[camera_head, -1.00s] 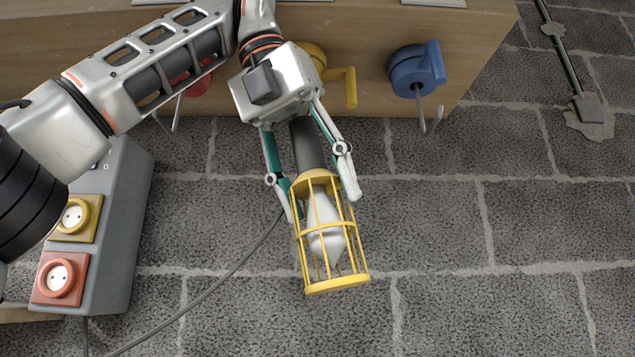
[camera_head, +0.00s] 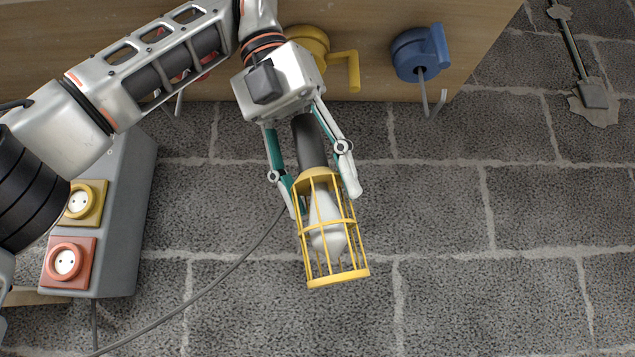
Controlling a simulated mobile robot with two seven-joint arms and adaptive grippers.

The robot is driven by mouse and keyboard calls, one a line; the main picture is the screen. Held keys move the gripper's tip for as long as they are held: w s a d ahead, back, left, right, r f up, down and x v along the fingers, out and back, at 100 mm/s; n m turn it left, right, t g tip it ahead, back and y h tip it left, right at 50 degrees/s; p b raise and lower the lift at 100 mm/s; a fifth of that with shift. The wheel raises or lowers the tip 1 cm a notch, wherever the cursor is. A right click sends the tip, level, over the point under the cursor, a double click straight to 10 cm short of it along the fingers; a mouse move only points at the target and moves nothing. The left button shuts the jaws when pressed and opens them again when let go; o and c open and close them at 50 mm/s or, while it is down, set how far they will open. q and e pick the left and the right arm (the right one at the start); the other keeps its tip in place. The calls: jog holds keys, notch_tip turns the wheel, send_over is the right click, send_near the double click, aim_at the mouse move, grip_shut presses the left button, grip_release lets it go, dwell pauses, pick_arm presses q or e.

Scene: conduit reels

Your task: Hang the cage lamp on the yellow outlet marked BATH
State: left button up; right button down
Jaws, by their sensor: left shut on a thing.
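The cage lamp (camera_head: 322,265) has a yellow wire cage around a white bulb and a dark handle (camera_head: 309,142). My left gripper (camera_head: 325,202) is shut on the lamp, its fingers on either side of the handle and the cage's top. The lamp hangs tilted, cage end towards the bottom of the view. A yellow round outlet with a bent arm (camera_head: 349,70) sits on the wooden board behind my gripper and is partly hidden by it. No BATH marking is readable. My right gripper is not in view.
A blue outlet (camera_head: 419,54) with a metal hook is on the board (camera_head: 370,20); a red one is mostly hidden behind my arm. A grey box (camera_head: 128,215) carries a yellow socket (camera_head: 82,203) and a red socket (camera_head: 67,263). A cable (camera_head: 200,295) crosses the stone floor.

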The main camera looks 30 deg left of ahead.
pick_arm(q)
jog(key=shift+w+a, duration=0.1)
jog(key=shift+w, duration=0.05)
jog(key=o, duration=1.3)
jog(key=shift+o, duration=0.2)
jog(key=shift+f, duration=0.15)
